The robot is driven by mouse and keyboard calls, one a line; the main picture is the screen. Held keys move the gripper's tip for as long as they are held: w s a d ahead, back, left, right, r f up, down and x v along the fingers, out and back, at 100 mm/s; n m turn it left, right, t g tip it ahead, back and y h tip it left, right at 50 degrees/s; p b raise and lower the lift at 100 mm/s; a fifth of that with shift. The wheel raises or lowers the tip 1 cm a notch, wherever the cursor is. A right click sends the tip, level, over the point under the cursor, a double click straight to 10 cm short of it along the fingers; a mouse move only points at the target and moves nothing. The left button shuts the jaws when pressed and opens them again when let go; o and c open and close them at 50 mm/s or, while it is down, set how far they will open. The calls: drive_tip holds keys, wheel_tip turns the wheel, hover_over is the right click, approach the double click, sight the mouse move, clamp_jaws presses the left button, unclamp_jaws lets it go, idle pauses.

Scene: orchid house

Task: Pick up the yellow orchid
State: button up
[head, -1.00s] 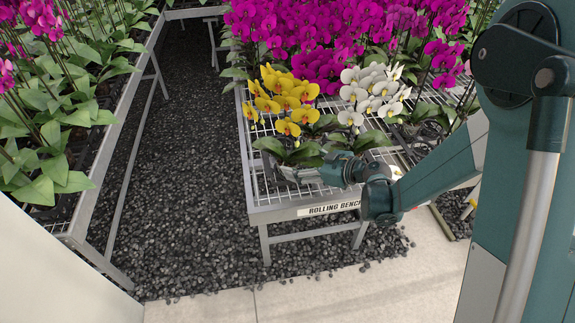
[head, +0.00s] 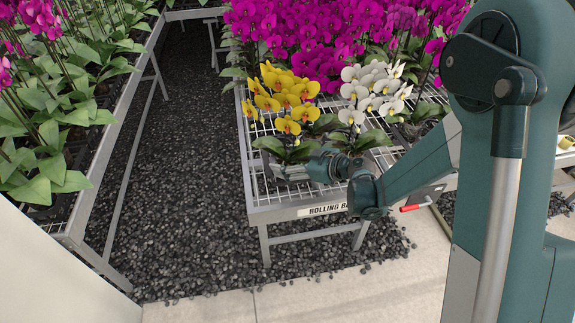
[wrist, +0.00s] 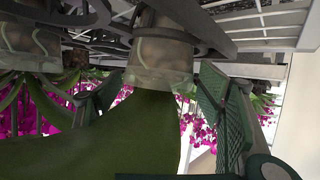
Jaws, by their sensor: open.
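The yellow orchid (head: 285,97) stands upright at the front left corner of the metal-mesh bench, with green leaves low on its stem. My gripper (head: 274,171) is low at its base, just below the leaves, with its jaws open. The pot is mostly hidden there in the head view. The wrist view looks upside down. In it a clear pot (wrist: 160,62) with brown filling lies between my open finger pads (wrist: 150,92), and a large green leaf covers the lower left. I cannot tell whether the fingers touch the pot.
A white orchid (head: 375,90) stands close on the right of the yellow one, above my forearm. Magenta orchids (head: 325,35) crowd the bench behind. The rolling bench (head: 285,212) has a raised front rim under my gripper. Another planted bench (head: 125,130) is across the gravel aisle.

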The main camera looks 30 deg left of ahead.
drive_tip(key=shift+c, duration=0.5)
drive_tip(key=c, duration=1.1)
drive_tip(key=shift+r, duration=0.1)
drive_tip(key=shift+c, duration=0.2)
drive_tip(key=shift+r+p, duration=1.35)
drive_tip(key=shift+r, duration=3.6)
drive_tip(key=shift+d, duration=0.1)
